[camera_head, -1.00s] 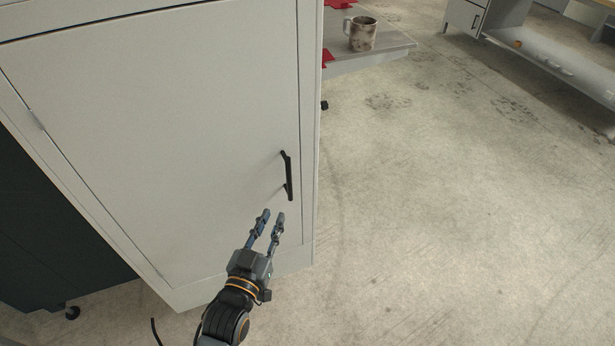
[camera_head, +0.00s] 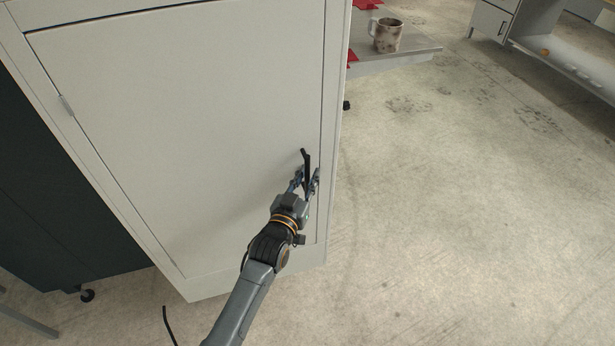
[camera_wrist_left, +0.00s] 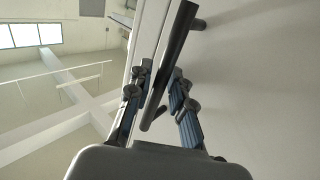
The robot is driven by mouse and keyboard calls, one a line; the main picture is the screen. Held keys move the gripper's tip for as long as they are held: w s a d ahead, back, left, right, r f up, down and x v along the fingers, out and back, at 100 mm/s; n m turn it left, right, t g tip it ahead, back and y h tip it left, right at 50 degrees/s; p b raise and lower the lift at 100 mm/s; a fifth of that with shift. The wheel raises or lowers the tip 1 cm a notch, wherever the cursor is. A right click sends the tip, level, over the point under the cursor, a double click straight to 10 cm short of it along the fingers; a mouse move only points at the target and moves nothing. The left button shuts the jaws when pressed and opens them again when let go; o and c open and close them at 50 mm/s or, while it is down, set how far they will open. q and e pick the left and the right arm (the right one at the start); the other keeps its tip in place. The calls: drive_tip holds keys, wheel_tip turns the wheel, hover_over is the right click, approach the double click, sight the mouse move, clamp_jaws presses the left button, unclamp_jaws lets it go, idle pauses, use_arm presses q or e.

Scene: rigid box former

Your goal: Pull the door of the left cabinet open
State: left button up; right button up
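The left cabinet's door (camera_head: 190,120) is a light grey panel, flush in its frame with no visible gap, hinged on its left side. Its black bar handle (camera_head: 306,159) is upright near the door's right edge. My left gripper (camera_head: 306,180) is at the lower part of the handle, with one finger on each side of it. In the left wrist view the handle (camera_wrist_left: 172,62) runs between the two parted fingers (camera_wrist_left: 158,100); the fingers look apart from the bar. The gripper hides the handle's lower end in the head view. My right gripper is not in view.
A grey shelf (camera_head: 425,47) with a stained mug (camera_head: 387,36) and red pieces stands behind the cabinet's right side. A dark cabinet (camera_head: 60,200) stands at the left. The concrete floor (camera_head: 450,210) to the right is clear.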

use_arm(q)
drive_tip(key=shift+c, duration=0.2)
clamp_jaws()
